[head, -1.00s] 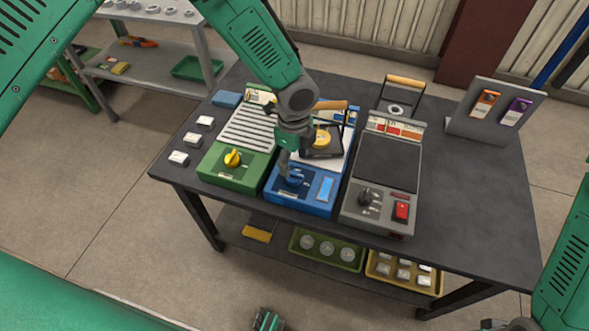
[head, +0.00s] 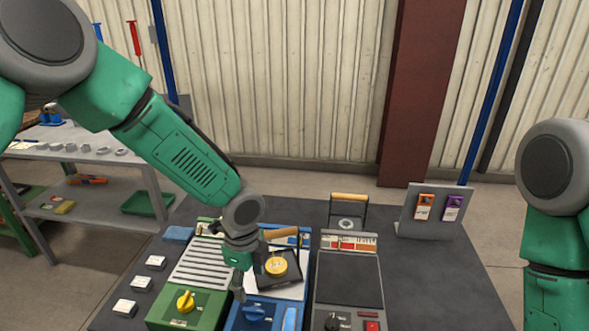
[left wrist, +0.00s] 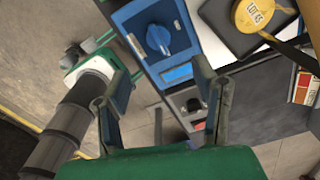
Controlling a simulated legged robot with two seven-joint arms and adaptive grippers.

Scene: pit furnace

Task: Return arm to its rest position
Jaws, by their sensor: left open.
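My left arm reaches in from the left in the head view. My left gripper (head: 238,288) is by the blue station (head: 288,308), close to its blue knob (head: 254,313). In the left wrist view the gripper's fingers (left wrist: 160,78) are spread apart with nothing between them. The blue knob (left wrist: 158,40) lies beyond the fingertips there, apart from them. My right arm (head: 555,230) hangs at the right edge of the head view; its gripper is out of the picture.
A green station (head: 190,308) with a yellow knob is left, a grey station (head: 348,285) right. A pan (head: 285,278) with a yellow disc lies behind the gripper. White blocks (head: 143,284) line the table's left side. A tag stand (head: 425,222) stands back right.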

